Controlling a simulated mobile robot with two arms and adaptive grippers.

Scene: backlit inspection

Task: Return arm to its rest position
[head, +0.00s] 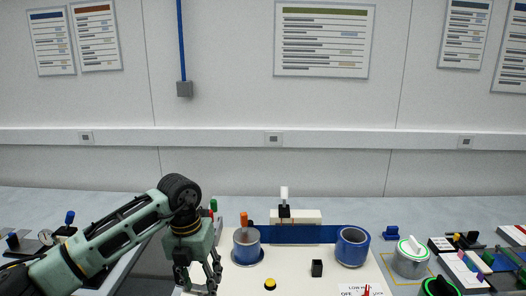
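My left arm reaches in from the lower left. Its gripper (199,276) points down at the left edge of the white backlit panel (301,283). The fingers look spread apart with nothing visible between them, though the tips are close to the bottom edge of the picture. My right arm and gripper are not in view.
A second blue cup (352,247) stands on the panel's right side. A grey canister (410,260) and several tools are at the right.

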